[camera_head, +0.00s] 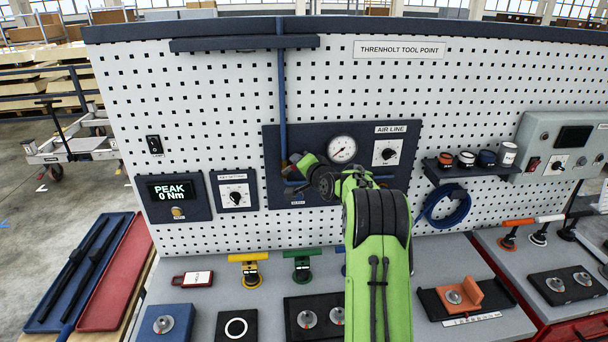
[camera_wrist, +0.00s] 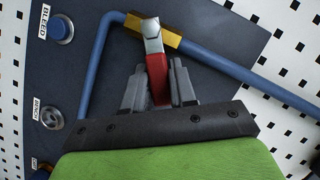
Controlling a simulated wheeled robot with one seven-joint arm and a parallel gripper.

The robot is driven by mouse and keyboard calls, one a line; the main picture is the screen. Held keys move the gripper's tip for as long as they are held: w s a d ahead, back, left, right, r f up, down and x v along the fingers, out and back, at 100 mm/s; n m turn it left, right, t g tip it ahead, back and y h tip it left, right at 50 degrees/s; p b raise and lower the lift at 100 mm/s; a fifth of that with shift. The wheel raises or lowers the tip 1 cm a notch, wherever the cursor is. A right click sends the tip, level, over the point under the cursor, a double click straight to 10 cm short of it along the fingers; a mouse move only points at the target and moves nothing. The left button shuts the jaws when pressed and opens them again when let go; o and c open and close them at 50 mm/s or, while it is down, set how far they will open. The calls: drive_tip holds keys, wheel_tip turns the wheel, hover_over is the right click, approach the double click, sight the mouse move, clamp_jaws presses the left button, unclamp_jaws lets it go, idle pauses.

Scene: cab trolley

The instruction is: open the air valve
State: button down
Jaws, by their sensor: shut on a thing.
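The air valve is a brass body (camera_wrist: 172,38) on a blue pipe (camera_wrist: 245,72), with a lever of silver metal and red grip (camera_wrist: 155,68). In the wrist view the lever lies at a steep angle across the pipe. My gripper (camera_wrist: 158,76) is shut on the red grip, one finger on each side. In the head view my gripper (camera_head: 303,166) is at the left part of the dark air line panel (camera_head: 345,130) and hides most of the valve. The pressure gauge (camera_head: 342,149) is right of it; its reading is too small to tell.
A blue BLEED button (camera_wrist: 61,29) and a metal knob (camera_wrist: 51,117) sit left of the pipe. A regulator knob (camera_head: 387,153) is right of the gauge. A shelf with small jars (camera_head: 466,160) and a coiled blue hose (camera_head: 446,206) are further right. Tools stand on the bench below.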

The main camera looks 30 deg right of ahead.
drive_tip(key=n, duration=0.1)
drive_tip(key=a+r+n+g+b, duration=0.1)
drive_tip(key=n, duration=0.1)
drive_tip(key=shift+w+a+h, duration=0.1)
drive_tip(key=shift+w+h, duration=0.2)
drive_tip(key=shift+h, duration=0.1)
drive_tip(key=shift+w+a+r+n+g+h+b, duration=0.3)
drive_tip(key=shift+a+n+g+h+b, duration=0.2)
drive_tip(key=shift+n, duration=0.4)
drive_tip(key=shift+w+a+r+n+g+h+b, duration=0.2)
drive_tip(key=shift+a+n+g+h, duration=0.25)
drive_tip(key=shift+n, duration=0.35)
drive_tip(key=shift+w+a+r+n+g+h+b, duration=0.15)
drive_tip(key=shift+a+n+g+h, duration=0.1)
drive_tip(key=shift+a+n+h, duration=0.4)
drive_tip(key=shift+d+f+n, duration=0.15)
drive_tip(key=shift+d+n, duration=0.1)
drive_tip(key=c, duration=1)
unclamp_jaws()
drive_tip(key=b+v, duration=0.4)
drive_tip(key=v, duration=1.1)
drive_tip(key=shift+s+a, duration=0.15)
drive_tip(key=shift+s, duration=0.15)
